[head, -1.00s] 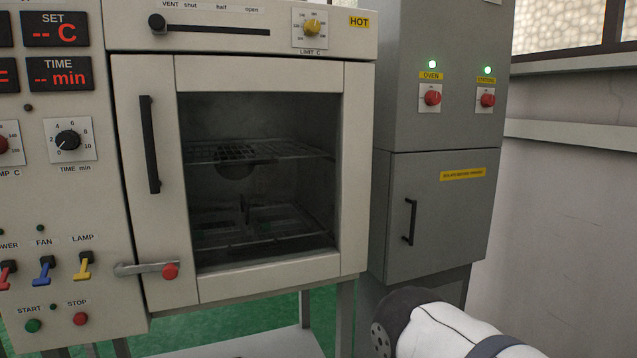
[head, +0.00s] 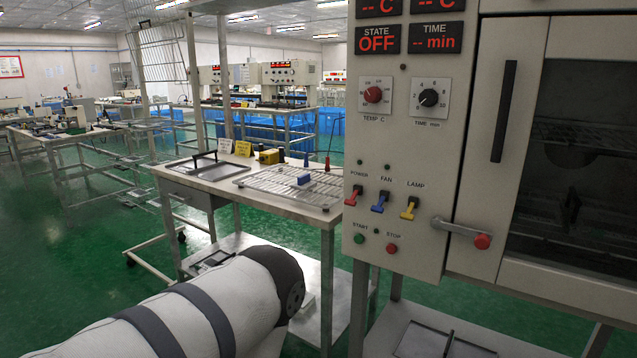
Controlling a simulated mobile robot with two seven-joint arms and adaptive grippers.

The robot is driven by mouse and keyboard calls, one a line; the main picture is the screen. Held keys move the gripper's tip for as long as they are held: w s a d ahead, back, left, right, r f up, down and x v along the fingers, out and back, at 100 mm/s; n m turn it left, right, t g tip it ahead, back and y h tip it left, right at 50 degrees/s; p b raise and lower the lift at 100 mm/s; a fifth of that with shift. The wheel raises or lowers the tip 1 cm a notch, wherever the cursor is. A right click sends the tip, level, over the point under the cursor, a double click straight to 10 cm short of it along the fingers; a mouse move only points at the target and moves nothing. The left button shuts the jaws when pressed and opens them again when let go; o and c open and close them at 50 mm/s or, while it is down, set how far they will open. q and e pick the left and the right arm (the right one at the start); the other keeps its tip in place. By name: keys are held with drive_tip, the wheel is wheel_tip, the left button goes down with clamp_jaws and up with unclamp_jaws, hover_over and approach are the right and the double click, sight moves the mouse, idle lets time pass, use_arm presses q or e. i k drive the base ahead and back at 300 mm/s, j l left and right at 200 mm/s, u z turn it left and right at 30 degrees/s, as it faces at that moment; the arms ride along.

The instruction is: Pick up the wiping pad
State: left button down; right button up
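I cannot make out for sure which thing is the wiping pad. A small blue block (head: 304,179) lies on a wire rack (head: 275,184) on the steel bench left of the oven. A small yellow and dark block (head: 268,156) sits behind the rack on the same bench. Neither of my grippers is in view. A white link of my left arm with dark bands crosses the lower left of the view, well short of the bench top.
The steel bench (head: 185,172) also holds a dark flat frame with a handle (head: 198,163) and yellow cards (head: 242,148). The oven (head: 410,225), with its switches and door lever (head: 462,232), stands close on the right. Green floor (head: 100,270) is open at the left.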

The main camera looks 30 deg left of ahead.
sight(304, 183)
drive_tip(key=i+j+z, duration=0.15)
drive_tip(key=j, duration=0.75)
drive_tip(key=j+z, duration=0.2)
drive_tip(key=j, duration=0.75)
